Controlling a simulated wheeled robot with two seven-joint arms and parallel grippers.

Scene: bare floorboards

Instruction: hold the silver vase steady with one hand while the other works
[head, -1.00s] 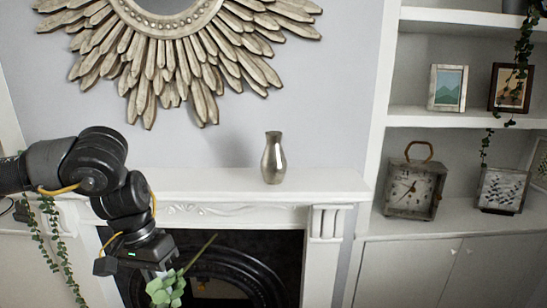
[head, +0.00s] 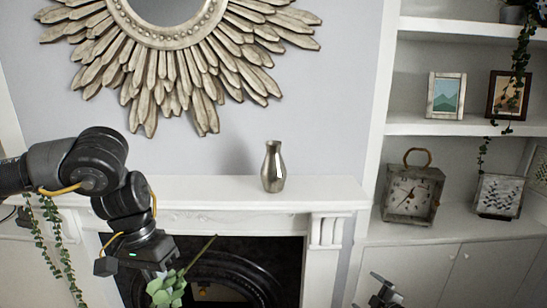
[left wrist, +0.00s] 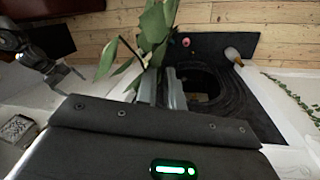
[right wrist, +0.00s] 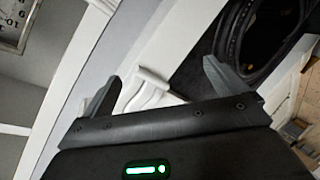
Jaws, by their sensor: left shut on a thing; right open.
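The silver vase (head: 273,168) stands upright on the white mantel shelf (head: 210,190), right of its middle. My left gripper (head: 165,274) is below and left of the vase, in front of the fireplace. It is shut on a green leafy sprig (head: 168,291) with a thin stem, whose leaves also show in the left wrist view (left wrist: 155,25). My right gripper (head: 382,291) is low at the bottom edge, right of the fireplace and well apart from the vase. In the right wrist view the right gripper (right wrist: 160,75) has its fingers spread, with nothing between them.
A sunburst mirror (head: 180,75) hangs above the mantel. Shelves at the right hold a clock (head: 411,192) and framed pictures (head: 446,95), with trailing ivy (head: 521,50). The mantel is bare on both sides of the vase.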

